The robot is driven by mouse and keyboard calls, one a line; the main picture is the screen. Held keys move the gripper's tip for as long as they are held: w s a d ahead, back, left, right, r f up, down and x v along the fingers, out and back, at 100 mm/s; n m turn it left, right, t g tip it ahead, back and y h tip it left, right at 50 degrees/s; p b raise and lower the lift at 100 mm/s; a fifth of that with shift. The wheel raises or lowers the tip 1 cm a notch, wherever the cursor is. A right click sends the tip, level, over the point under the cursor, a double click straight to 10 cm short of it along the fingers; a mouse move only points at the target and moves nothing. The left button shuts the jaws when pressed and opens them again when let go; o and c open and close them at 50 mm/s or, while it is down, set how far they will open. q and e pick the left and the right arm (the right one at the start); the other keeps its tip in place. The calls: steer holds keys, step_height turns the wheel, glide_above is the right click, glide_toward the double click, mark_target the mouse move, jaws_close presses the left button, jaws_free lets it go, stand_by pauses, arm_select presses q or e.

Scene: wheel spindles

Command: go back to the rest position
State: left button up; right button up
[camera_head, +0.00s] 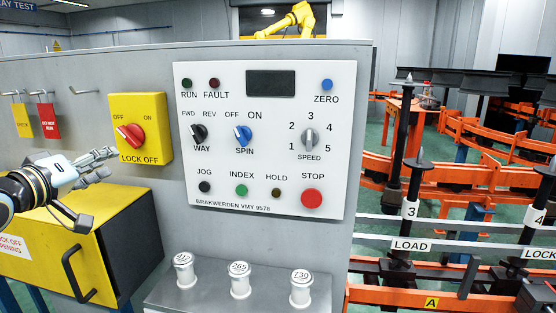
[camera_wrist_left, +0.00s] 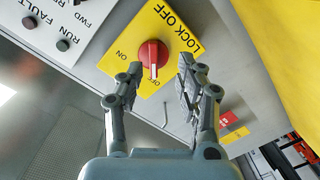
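My left gripper (camera_head: 108,164) is in the head view at the left, in front of the panel and just left of the yellow lock-off plate (camera_head: 152,108). Its fingers are apart with nothing between them. The left wrist view shows both fingers of the gripper (camera_wrist_left: 158,78) spread, with the red lock-off knob (camera_wrist_left: 152,54) beyond the gap. The red knob also shows clear of the gripper in the head view (camera_head: 131,136), its pointer towards OFF. My right gripper is in neither view.
A yellow box (camera_head: 100,230) with a dark handle is below the gripper. Red and yellow tags (camera_head: 48,120) hang on hooks at the left. A white control panel (camera_head: 262,140) is to the right. White labelled posts (camera_head: 240,281) stand on a grey ledge below.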

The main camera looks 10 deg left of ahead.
arm_select(q)
steer(key=s+d+f+m+g, duration=0.3)
steer(key=s+d+f+g, duration=0.15)
steer(key=s+f, duration=0.3)
steer(key=s+d+f+m+g, duration=0.2)
steer(key=s+d+f+g, duration=0.1)
steer(key=s+d+f, duration=0.4)
steer(key=s+d+f+m+g+y, duration=0.1)
steer(key=s+f+m+g, duration=0.15)
steer(key=s, duration=0.75)
steer(key=s+d+f+m+g+y, duration=0.1)
steer(key=s+g, duration=0.3)
steer(key=s, duration=0.7)
step_height(320, 180, down, 29)
steer(key=a+g+b, duration=0.1)
steer(key=a+b, duration=0.2)
steer(key=b, duration=0.2)
steer(key=s+f+g+b, duration=0.1)
steer(key=s+f+b, duration=0.3)
steer(key=s+f, duration=1.6)
step_height(320, 180, down, 3)
steer(key=shift+a+r+b, duration=0.1)
steer(key=shift+a+b, duration=0.2)
steer(key=shift+a, duration=0.05)
